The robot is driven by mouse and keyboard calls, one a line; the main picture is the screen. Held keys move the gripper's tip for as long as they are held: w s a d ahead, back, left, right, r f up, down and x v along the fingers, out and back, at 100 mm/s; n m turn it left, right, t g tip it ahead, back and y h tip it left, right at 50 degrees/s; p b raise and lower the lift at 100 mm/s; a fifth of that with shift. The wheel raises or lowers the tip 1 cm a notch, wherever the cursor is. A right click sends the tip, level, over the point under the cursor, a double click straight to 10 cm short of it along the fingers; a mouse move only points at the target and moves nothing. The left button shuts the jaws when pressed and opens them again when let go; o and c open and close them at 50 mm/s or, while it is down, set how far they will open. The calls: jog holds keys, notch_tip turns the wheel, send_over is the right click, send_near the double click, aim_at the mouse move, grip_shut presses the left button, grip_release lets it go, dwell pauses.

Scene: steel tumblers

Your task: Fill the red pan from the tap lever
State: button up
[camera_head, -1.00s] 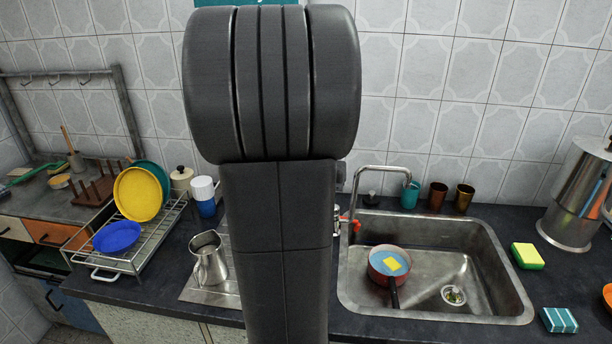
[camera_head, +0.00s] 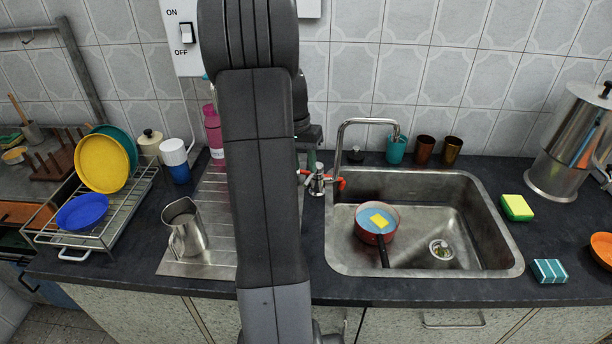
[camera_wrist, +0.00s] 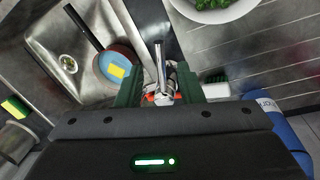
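The red pan (camera_head: 368,236) sits in the left part of the sink, handle toward the front. Its inside looks blue, with a yellow piece in it; I cannot tell whether there is water. The curved steel tap (camera_head: 364,122) rises behind the sink's left side, and its spout is behind the pan, not over it. Red lever ends (camera_head: 341,184) show at the tap's base. In the wrist view, my gripper (camera_wrist: 158,76) is open, its two green fingers on either side of the tap (camera_wrist: 161,60), apparently empty. The pan (camera_wrist: 104,66) is left of it.
A steel jug (camera_head: 186,238) stands on the drainboard left of my arm. Cups (camera_head: 424,150) stand behind the sink. A yellow-green sponge (camera_head: 517,208) lies at right.

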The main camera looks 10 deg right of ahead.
aim_at(307, 181)
jog(key=shift+s+d+f, duration=0.1)
jog(key=shift+d+f, duration=0.05)
jog(key=shift+f, duration=1)
jog(key=shift+s+d+f, duration=0.1)
jog(key=shift+d+f, duration=0.05)
jog(key=shift+f, duration=1)
grip_shut()
